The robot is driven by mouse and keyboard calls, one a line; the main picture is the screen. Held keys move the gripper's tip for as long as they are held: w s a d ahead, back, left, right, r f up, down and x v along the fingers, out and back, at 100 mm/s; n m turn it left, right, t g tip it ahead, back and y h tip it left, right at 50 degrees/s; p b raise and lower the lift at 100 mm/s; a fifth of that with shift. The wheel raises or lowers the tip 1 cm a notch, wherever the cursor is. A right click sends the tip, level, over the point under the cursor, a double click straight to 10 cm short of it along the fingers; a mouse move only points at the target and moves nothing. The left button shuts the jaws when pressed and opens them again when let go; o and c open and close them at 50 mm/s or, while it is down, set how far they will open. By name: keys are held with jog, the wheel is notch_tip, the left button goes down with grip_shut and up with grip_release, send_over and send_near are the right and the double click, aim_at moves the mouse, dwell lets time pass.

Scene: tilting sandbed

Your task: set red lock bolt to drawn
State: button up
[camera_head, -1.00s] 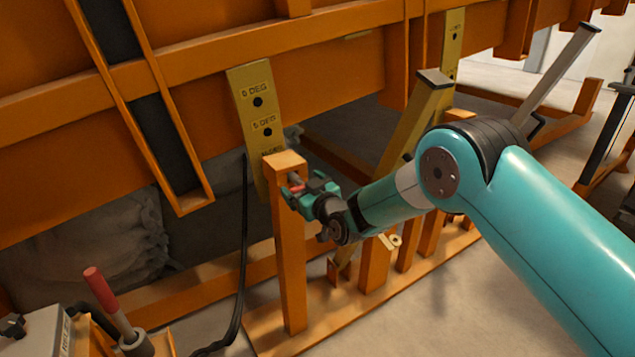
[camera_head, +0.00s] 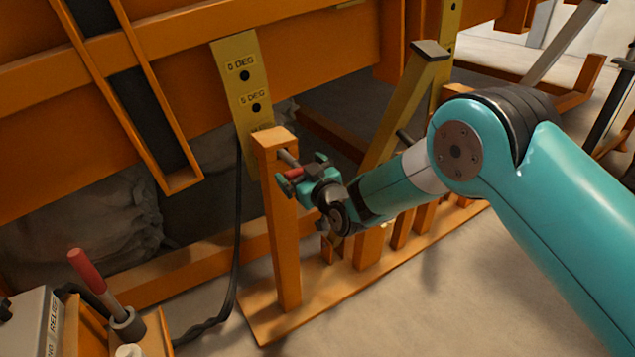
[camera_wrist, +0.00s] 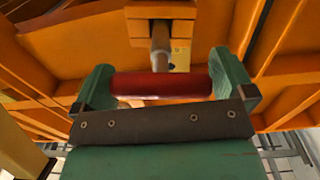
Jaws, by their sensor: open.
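The red lock bolt shows as a red crossbar handle (camera_head: 293,174) on a grey metal shaft (camera_head: 287,156) that comes out of the top of an orange post (camera_head: 276,143). In the wrist view the red handle (camera_wrist: 160,84) lies crosswise between my two green fingers, and the shaft (camera_wrist: 160,48) runs from its middle up to the orange block. My gripper (camera_head: 308,177) is open, with one finger at each end of the handle. I cannot tell whether the fingers touch the handle ends. The shaft's far end is hidden in the post.
A yellow plate (camera_head: 241,85) with holes and "5 DEG" labels hangs from the orange bed frame behind the post. A black cable (camera_head: 237,220) runs down left of the post. A red-handled lever (camera_head: 86,270) stands at the lower left. A yellow strut (camera_head: 402,115) rises behind my arm.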

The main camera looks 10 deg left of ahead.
jog(key=b+v, duration=0.9)
jog(key=v, duration=0.8)
jog(key=shift+d+b, duration=0.25)
jog(key=shift+b, duration=0.05)
